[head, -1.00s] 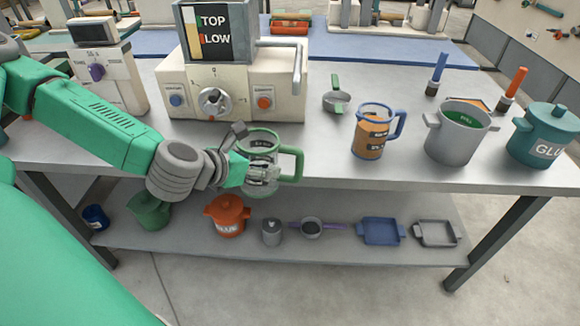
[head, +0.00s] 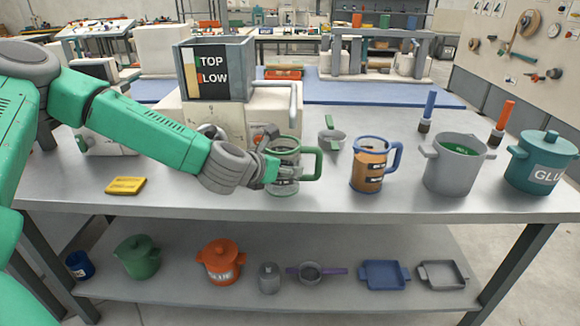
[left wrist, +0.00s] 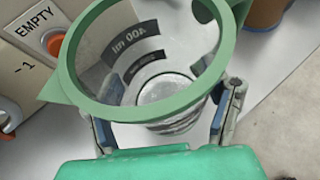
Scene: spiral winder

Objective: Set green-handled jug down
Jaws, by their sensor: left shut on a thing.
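The green-handled jug (head: 285,172) is clear with a green rim and a green handle on its right. It is upright over the front part of the grey table (head: 225,200), left of the blue-handled jug. My left gripper (head: 268,170) is shut on its body from the left. In the left wrist view the jug (left wrist: 165,65) sits between the two fingers (left wrist: 165,125), and its inside looks nearly empty. I cannot tell whether its base touches the table. My right gripper is not in view.
The blue-handled jug (head: 369,172) with brown contents stands close on the right. A grey pot (head: 452,170) and a teal glue pot (head: 540,170) stand further right. A yellow block (head: 125,186) lies left.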

